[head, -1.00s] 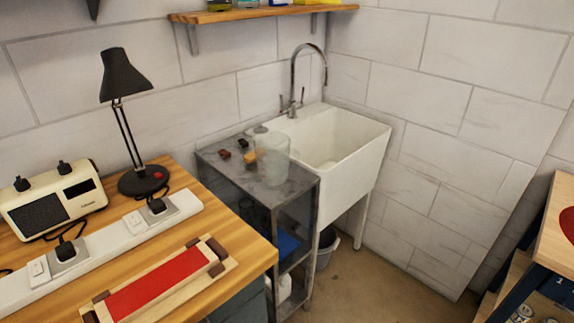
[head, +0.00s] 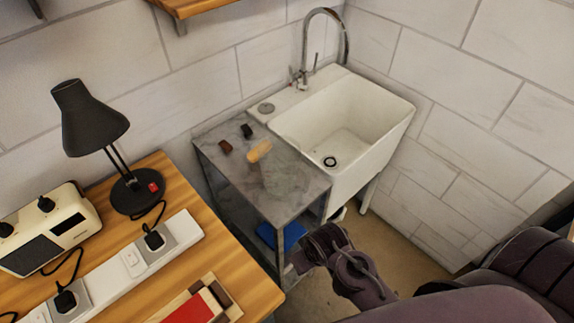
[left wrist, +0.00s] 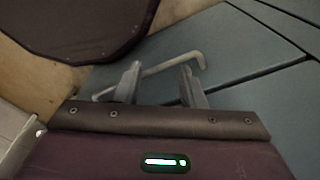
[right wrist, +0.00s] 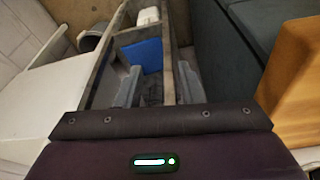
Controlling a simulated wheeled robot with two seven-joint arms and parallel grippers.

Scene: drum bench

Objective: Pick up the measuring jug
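The measuring jug (head: 287,180) is a clear, see-through vessel standing on the grey top of the metal shelf unit (head: 215,138), left of the sink, in the head view. It is faint against the surface. My right gripper (head: 292,268) is in front of and below the unit's top, apart from the jug. In the right wrist view its fingers (right wrist: 160,85) are spread and empty, facing the shelf unit; I cannot make out the jug there. My left gripper (left wrist: 160,84) is open and empty near blue-grey drawer fronts, and is outside the head view.
A wooden-coloured item (head: 259,151) and small dark pieces (head: 247,131) lie by the jug. The white sink (head: 385,140) with its tap stands right of it. The wooden bench (head: 225,240) with a black lamp (head: 95,120) is at left. A blue item (right wrist: 143,55) lies inside the unit.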

